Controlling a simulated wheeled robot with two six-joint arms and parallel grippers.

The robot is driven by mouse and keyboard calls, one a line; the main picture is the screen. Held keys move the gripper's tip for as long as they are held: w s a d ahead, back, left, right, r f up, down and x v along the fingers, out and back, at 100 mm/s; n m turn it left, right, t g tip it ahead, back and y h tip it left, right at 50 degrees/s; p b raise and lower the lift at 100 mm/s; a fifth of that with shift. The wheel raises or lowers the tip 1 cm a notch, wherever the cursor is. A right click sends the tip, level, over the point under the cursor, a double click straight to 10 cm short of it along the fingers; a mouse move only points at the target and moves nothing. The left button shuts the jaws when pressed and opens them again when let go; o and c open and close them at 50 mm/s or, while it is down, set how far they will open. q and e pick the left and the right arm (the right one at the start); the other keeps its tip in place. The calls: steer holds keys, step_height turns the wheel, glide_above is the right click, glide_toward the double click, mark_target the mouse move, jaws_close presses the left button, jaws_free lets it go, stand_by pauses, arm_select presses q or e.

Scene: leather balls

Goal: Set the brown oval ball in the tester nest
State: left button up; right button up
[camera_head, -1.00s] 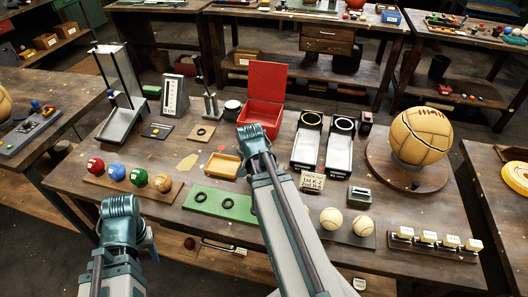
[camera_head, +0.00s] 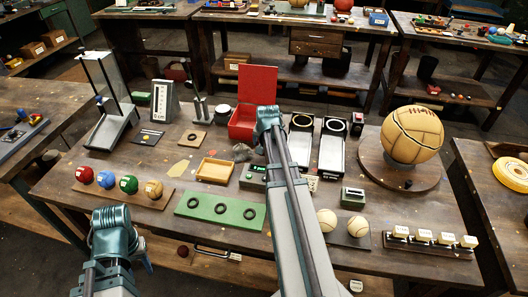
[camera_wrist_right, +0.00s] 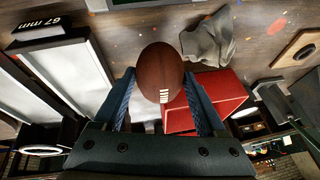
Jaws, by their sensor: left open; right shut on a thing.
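The brown oval ball (camera_wrist_right: 160,73), with white laces, is between the two fingers of my right gripper (camera_wrist_right: 160,85) in the right wrist view. The gripper is shut on it. In the head view the right wrist (camera_head: 268,118) reaches over the table near the red box and hides the ball and fingers. My left gripper (camera_head: 112,220) is low at the front left, open and away from the table's objects; its fingertips hardly show. I cannot tell for sure which fixture is the tester nest; a small box with a green display (camera_head: 252,178) stands beside the right arm.
An open red box (camera_head: 242,124) and crumpled grey cloth (camera_head: 241,152) lie near the right wrist. Two black-framed chutes (camera_head: 331,150) stand to its right. A wooden tray (camera_head: 214,171), green ring board (camera_head: 219,209), coloured balls (camera_head: 107,180) and a large ball (camera_head: 412,134) surround the arms.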

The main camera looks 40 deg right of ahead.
steer(key=shift+f+b, duration=1.3)
steer(key=shift+f, duration=0.45)
steer(key=shift+a, duration=0.1)
steer(key=shift+f, duration=0.2)
steer(key=o, duration=1.4)
steer(key=shift+r, duration=0.15)
steer(key=shift+r, duration=0.2)
steer(key=p+v, duration=1.1)
steer(key=shift+s+r, duration=0.25)
steer(key=shift+r, duration=0.05)
